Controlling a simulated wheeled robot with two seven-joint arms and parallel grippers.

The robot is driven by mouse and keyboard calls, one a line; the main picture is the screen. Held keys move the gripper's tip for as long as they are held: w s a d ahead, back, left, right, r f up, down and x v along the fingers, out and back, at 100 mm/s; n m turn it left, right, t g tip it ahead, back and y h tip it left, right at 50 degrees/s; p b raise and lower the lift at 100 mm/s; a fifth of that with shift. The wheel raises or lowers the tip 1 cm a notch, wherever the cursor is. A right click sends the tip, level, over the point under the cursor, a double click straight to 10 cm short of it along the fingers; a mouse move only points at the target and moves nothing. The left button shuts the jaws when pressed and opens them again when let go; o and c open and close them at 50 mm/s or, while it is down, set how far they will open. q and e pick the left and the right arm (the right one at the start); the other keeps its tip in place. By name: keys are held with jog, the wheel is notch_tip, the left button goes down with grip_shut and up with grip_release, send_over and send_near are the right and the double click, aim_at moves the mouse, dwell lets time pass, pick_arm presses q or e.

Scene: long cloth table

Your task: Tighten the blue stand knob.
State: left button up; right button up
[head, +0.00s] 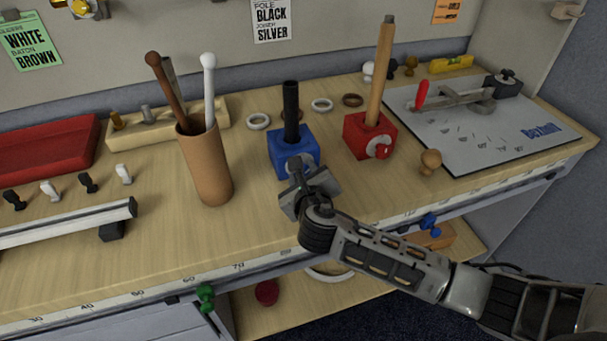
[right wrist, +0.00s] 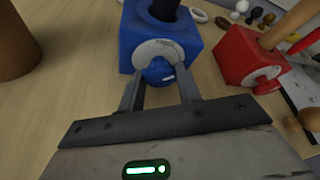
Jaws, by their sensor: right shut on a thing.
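The blue stand (head: 292,150) is a blue block holding an upright black pole (head: 291,105). It stands near the middle of the table. In the right wrist view the blue stand (right wrist: 198,42) has a grey round plate on its front face with a blue knob (right wrist: 159,73) in front of it. My right gripper (right wrist: 160,92) is shut on the blue knob, one finger on each side. In the head view my right gripper (head: 297,182) hides the knob and meets the stand's front. My left gripper is not in view.
A red stand (head: 369,136) with a wooden pole is just right of the blue one. A brown cup (head: 206,168) with batons stands to the left. A wooden knob (head: 430,162) and a white board (head: 480,120) are further right. The table's front edge is below my arm.

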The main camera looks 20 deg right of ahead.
jog(key=m+y, duration=0.2)
jog(key=m, duration=0.1)
jog(key=shift+d+m, duration=0.2)
jog(key=shift+m, duration=0.1)
jog(key=shift+d+m+y, duration=0.1)
jog(key=shift+m+y, duration=1.2)
jog(key=shift+m, duration=0.2)
jog(key=o, duration=0.7)
jog(key=shift+s, duration=0.1)
jog(key=b+v, duration=0.1)
jog(key=v, duration=1.5)
jog(key=shift+r, duration=0.15)
jog(key=shift+d, duration=0.1)
